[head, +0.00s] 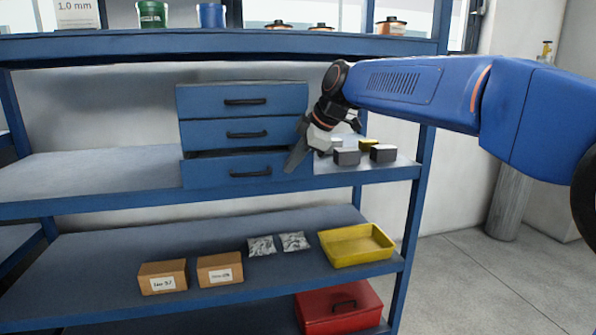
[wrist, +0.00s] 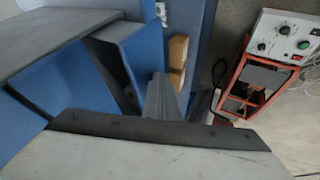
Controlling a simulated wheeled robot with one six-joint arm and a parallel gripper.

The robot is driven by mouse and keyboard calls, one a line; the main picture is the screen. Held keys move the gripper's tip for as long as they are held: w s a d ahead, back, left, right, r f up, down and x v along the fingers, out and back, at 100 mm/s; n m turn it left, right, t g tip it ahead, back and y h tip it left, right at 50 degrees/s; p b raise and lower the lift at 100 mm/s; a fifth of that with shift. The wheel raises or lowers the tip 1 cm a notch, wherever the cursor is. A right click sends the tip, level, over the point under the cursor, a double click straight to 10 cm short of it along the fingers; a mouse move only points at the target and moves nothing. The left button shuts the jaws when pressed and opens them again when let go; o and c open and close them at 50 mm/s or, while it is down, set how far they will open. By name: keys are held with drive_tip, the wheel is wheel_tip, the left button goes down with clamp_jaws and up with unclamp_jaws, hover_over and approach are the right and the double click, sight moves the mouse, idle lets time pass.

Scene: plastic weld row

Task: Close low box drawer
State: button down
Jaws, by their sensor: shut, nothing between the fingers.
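A blue box with three stacked drawers (head: 243,101) stands on the middle shelf in the head view. Its low drawer (head: 222,172) sticks out past the two drawers above, with a dark gap over its front. The upper two drawers look flush. My gripper (head: 293,165) is shut and empty, pointing down at the right end of the low drawer's front. I cannot tell whether it touches the drawer. In the wrist view, my gripper's fingers (wrist: 163,100) show beside blue drawer panels (wrist: 127,58).
Small dark blocks (head: 347,156) sit on the shelf just right of my gripper. The upper shelf (head: 200,45) runs above the box. Cartons (head: 162,277), bags and a yellow tray (head: 357,246) are on the shelf below. The middle shelf is clear left of the box.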

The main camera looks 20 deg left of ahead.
drive_tip(key=w+a, duration=0.2)
drive_tip(key=w, duration=0.1)
drive_tip(key=w+a, duration=0.1)
drive_tip(key=w, duration=0.1)
drive_tip(key=shift+w, duration=0.15)
drive_tip(key=shift+w+a+r, duration=0.1)
drive_tip(key=shift+w+a, duration=0.1)
drive_tip(key=shift+w, duration=0.05)
